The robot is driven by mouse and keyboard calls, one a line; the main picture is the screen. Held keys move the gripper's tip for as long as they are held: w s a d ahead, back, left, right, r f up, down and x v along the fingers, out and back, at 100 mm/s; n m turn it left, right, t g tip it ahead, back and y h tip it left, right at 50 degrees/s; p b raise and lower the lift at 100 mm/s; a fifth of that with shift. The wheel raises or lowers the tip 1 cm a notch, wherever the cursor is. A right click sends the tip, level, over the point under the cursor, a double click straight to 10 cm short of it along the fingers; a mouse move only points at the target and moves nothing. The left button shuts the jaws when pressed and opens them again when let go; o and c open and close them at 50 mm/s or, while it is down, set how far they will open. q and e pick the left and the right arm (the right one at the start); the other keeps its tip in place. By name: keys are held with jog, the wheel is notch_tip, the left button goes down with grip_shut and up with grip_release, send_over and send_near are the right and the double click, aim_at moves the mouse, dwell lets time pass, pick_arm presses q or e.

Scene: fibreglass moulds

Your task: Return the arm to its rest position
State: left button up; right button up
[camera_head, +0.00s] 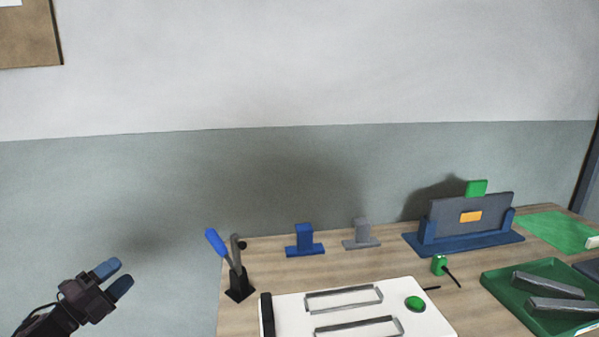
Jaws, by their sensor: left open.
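My left gripper (117,278) is at the lower left of the head view, its arm coming in from the bottom left corner. Its two blue-tipped fingers are apart with nothing between them. It is in the air to the left of the wooden table (380,270), in front of the grey-green wall, touching nothing. My right gripper is not in view.
At the table's left edge stands a blue-handled lever (231,262). Behind a white board (360,318) with metal frames and a green button stand blue (304,242) and grey (361,235) blocks. A blue stand (466,240) and green tray (540,295) are right.

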pick_arm(q)
jog(key=s+d+f+n+g+y, duration=0.2)
jog(key=s+d+f+n+y, duration=0.35)
jog(key=s+f+n, duration=0.35)
jog(key=s+d+f+n+g+y, duration=0.2)
jog(key=s+d+f+n+y, duration=0.3)
jog(key=s+f+n, duration=0.5)
jog(key=s+d+f+n+g, duration=0.1)
jog(key=s+d+f+n, duration=0.1)
jog(key=s, duration=0.4)
jog(key=s+d+f+n+g+p, duration=0.1)
jog(key=s+d+f+n+g, duration=0.1)
jog(key=s+d, duration=0.2)
jog(key=shift+s+f+n, duration=0.25)
jog(key=shift+s+n, duration=0.05)
jog(key=shift+s, duration=0.9)
